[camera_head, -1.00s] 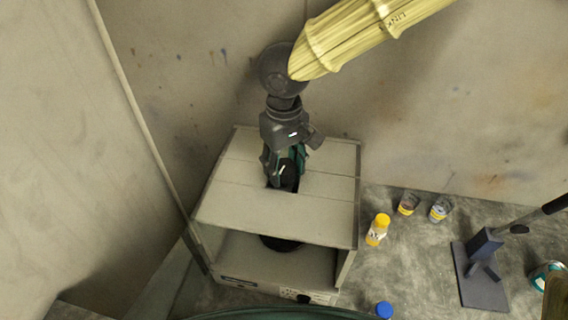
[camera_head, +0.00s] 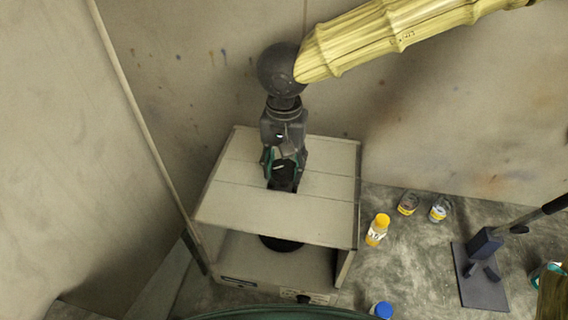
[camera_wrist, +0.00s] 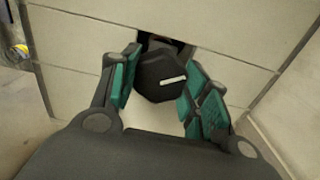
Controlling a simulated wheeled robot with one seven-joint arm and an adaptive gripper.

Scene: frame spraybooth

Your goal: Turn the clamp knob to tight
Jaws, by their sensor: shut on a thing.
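The clamp knob (camera_wrist: 160,75) is a dark faceted knob with a white line on its top, standing at the opening in the top of a pale box-like housing (camera_head: 235,205). In the wrist view the white line lies nearly crosswise, tilted slightly up to the right. My gripper (camera_wrist: 157,85) points down over the housing with its green-padded fingers on either side of the knob, shut on it. In the head view my gripper (camera_head: 284,170) hides most of the knob. No tight or loose marking is readable.
On the bench to the right stand a yellow-capped bottle (camera_head: 377,230), two small jars (camera_head: 408,204) and (camera_head: 440,208), and a dark stand with a handle (camera_head: 483,275). A blue-capped bottle (camera_head: 381,310) is at the front. Walls rise behind and left.

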